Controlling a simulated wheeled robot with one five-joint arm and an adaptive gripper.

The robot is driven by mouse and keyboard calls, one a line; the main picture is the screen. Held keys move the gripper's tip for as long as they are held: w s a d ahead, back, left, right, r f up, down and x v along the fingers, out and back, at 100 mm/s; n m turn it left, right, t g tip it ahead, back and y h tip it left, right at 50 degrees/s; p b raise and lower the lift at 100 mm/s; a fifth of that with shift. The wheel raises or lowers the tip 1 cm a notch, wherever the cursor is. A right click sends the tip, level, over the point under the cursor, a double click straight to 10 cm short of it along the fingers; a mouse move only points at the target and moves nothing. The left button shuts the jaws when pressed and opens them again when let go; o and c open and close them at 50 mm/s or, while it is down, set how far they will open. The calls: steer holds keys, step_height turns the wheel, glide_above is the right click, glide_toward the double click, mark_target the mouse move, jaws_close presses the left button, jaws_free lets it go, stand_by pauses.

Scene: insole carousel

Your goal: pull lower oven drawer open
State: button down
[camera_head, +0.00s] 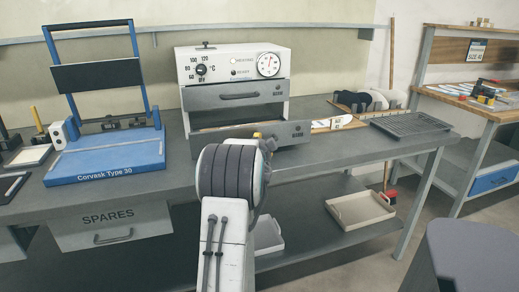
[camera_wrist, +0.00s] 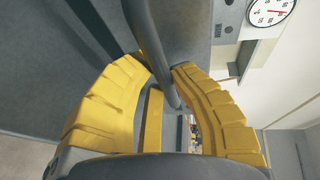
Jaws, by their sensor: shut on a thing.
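The white oven (camera_head: 235,62) stands on the workbench, with a dial and a round gauge on its face. Its upper drawer (camera_head: 225,97) is shut. The lower drawer (camera_head: 290,133) stands out from the oven body, partly open, with a gap showing behind its front. My gripper (camera_wrist: 158,70) has its yellow fingers closed around the grey bar handle (camera_wrist: 152,40) in the wrist view. In the head view my arm hides most of the gripper and the handle; only a little yellow shows at the lower drawer's front.
A blue Corvask Type 30 stand (camera_head: 105,165) is on the bench to the left, above the SPARES drawer (camera_head: 110,226). A dark ribbed tray (camera_head: 410,124) lies to the right. A pale tray (camera_head: 360,210) is on the lower shelf. A grey rounded object (camera_head: 472,255) stands at front right.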

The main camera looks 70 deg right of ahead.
steer(key=shift+s+a, duration=0.2)
steer(key=shift+a, duration=0.05)
steer(key=shift+f, duration=0.1)
steer(key=c, duration=1.1)
jaws_free()
steer(key=shift+a, duration=0.1)
steer(key=v, duration=1.1)
steer(key=shift+a, duration=0.35)
